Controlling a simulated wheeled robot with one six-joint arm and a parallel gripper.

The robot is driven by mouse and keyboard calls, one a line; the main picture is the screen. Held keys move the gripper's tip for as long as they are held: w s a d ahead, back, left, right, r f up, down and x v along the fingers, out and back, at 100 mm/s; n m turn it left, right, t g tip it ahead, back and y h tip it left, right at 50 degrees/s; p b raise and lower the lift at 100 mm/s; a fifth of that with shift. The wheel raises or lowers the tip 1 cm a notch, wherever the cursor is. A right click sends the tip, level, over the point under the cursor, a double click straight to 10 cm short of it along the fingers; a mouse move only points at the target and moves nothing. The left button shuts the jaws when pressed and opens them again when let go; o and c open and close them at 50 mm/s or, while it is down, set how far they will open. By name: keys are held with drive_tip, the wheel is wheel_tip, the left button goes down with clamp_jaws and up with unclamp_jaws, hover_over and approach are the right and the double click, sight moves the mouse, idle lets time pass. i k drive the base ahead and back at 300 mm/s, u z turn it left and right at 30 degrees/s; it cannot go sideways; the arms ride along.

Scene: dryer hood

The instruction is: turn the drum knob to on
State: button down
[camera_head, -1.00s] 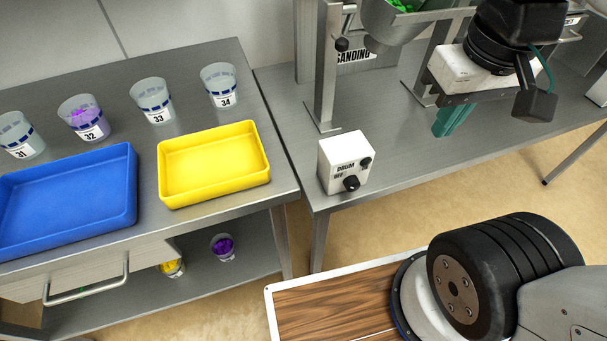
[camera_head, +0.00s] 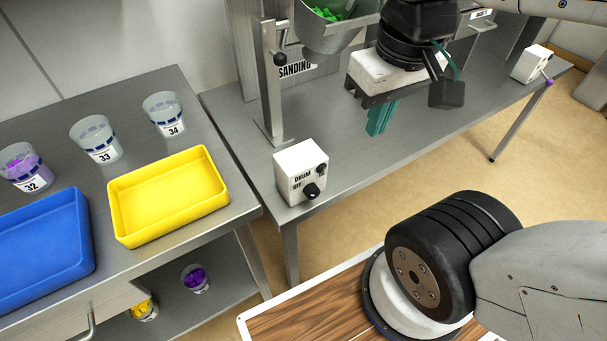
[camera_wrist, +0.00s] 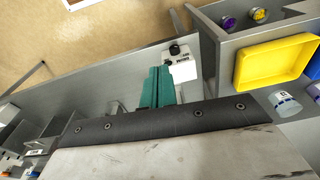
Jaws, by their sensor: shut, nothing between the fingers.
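The drum control box (camera_head: 300,172) is white, labelled DRUM, and stands at the front left corner of the steel bench. Its black drum knob (camera_head: 312,191) is on the front face, beside the OFF mark. A smaller black knob (camera_head: 321,168) sits above it to the right. My gripper (camera_head: 378,130) has teal fingers, closed and empty, above the bench to the right of the box and apart from it. In the wrist view my gripper (camera_wrist: 158,72) points toward the box (camera_wrist: 181,68), which is just right of the fingertips; its knob (camera_wrist: 175,49) shows at the top.
A steel post (camera_head: 270,90) and a hopper (camera_head: 335,30) with green pieces stand behind the box. A yellow tray (camera_head: 168,195), a blue tray (camera_head: 45,240) and cups are on the left table. Another white box (camera_head: 531,64) stands at the bench's far right. Open bench lies between.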

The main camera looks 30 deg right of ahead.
sight(311, 191)
drive_tip(key=z, duration=1.9)
drive_tip(key=k, duration=1.5)
drive_tip(key=u, duration=1.85)
drive_tip(key=i, duration=0.5)
drive_tip(key=u, duration=0.05)
